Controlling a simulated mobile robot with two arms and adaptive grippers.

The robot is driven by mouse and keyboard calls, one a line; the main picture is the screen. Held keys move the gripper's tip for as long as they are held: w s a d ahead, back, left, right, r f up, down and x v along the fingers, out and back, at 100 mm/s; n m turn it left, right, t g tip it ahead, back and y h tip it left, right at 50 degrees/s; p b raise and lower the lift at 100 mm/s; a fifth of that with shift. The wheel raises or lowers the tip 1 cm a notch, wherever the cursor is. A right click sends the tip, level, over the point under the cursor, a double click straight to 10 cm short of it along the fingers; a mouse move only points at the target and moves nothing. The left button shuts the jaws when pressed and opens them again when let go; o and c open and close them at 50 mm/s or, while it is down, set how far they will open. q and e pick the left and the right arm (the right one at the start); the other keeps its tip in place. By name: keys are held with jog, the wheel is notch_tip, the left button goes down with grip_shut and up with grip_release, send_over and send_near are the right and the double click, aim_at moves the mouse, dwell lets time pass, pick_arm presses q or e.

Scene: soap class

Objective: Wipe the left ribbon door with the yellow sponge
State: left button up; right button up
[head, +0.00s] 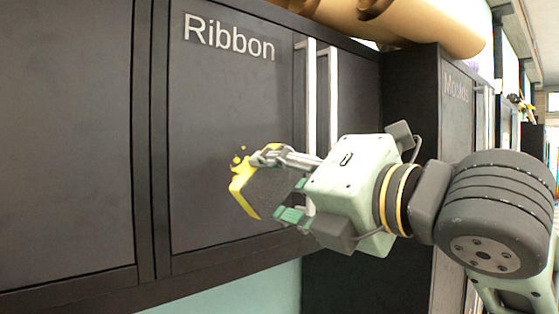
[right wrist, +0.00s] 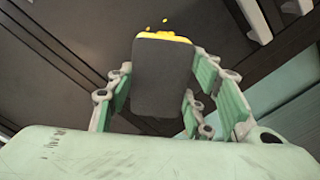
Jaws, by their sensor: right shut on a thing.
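The left ribbon door (head: 215,95) is a dark panel labelled "Ribbon" with a tall pale handle (head: 311,95) on its right edge. My right gripper (head: 279,188) is shut on the sponge (head: 243,192), which has a yellow face and a dark grey body. The sponge's yellow side is turned to the door, at its lower middle; I cannot tell if it touches. Small yellow marks (head: 238,158) show just above the sponge. In the right wrist view the sponge (right wrist: 162,75) sits between the green-padded fingers. My left gripper is not in view.
A second pale handle (head: 328,95) stands right beside the first. A dark cabinet marked "Moulds" (head: 457,90) juts out at the right. Large tan rolls (head: 430,25) lie on top. Another dark door (head: 65,130) is at the left.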

jog(key=shift+s+a+r, duration=0.15)
jog(key=shift+s+r, duration=0.2)
jog(key=shift+r, duration=0.15)
jog(key=x, duration=0.4)
jog(key=shift+w+a, duration=0.1)
jog(key=shift+w, duration=0.05)
jog(key=shift+w+a, duration=0.4)
jog(key=shift+w, duration=0.2)
jog(key=shift+p+x, duration=0.6)
jog(key=shift+x, duration=0.25)
jog(key=shift+d, duration=0.1)
jog(key=shift+w+d+p, duration=1.15)
jog(key=shift+w+d, duration=0.75)
jog(key=shift+d, duration=0.7)
jog(key=shift+s+a, duration=0.65)
jog(key=shift+a, duration=0.3)
jog(key=shift+s+a, duration=0.65)
jog(key=shift+a, duration=0.25)
jog(key=shift+s+a, duration=0.65)
jog(key=shift+a, duration=0.3)
